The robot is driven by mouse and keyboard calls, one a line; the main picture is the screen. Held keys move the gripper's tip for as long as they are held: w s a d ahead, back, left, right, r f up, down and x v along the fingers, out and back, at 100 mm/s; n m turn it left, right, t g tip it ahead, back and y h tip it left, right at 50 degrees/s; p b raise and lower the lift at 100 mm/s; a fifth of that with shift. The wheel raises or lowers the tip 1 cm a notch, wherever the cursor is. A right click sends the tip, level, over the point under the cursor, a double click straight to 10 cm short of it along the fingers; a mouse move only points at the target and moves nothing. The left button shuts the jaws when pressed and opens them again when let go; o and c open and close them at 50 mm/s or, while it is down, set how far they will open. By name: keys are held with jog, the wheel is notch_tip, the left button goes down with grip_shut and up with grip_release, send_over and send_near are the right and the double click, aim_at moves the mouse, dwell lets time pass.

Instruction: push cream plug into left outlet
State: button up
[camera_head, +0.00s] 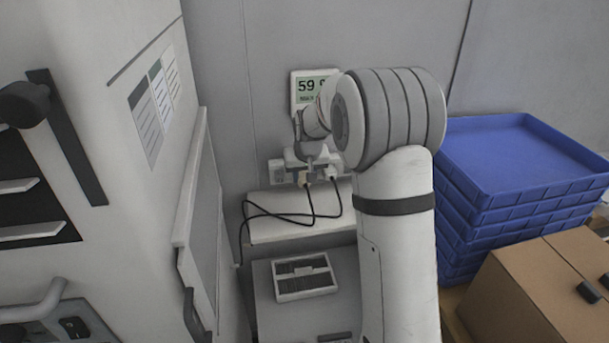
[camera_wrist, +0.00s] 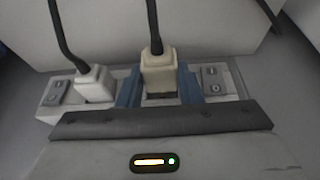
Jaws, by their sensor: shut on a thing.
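The cream plug (camera_wrist: 158,74) has a black cable and sits between the two blue fingers of my gripper (camera_wrist: 159,90), which is shut on it. In the head view the cream plug (camera_head: 304,179) is small and partly hidden by my gripper (camera_head: 307,166). It is at the face of the wall outlet strip (camera_head: 277,166), on the left side in the head view. I cannot tell how deep it sits. The outlet strip (camera_wrist: 235,82) also shows in the wrist view, with a switch at each end.
A white plug (camera_wrist: 95,84) with a black cable stands beside the cream plug, left in the wrist view. Both cables loop over a white ledge (camera_head: 270,232). A display (camera_head: 305,78) hangs above. Blue trays (camera_head: 520,160) and a cardboard box (camera_head: 540,290) stand right.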

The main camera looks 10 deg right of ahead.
jog(key=shift+w, duration=0.9)
dwell(1.8)
jog(key=o, duration=1.1)
jog(key=shift+r, duration=0.1)
jog(key=b+v, duration=0.1)
jog(key=v, duration=0.6)
jog(key=shift+s+r, duration=0.1)
jog(key=shift+r, duration=0.15)
jog(key=shift+g, duration=0.9)
jog(key=s, duration=1.2)
jog(key=s+f, duration=0.1)
jog(key=s, duration=2.3)
jog(key=shift+d+f, duration=0.1)
jog(key=shift+f, duration=0.15)
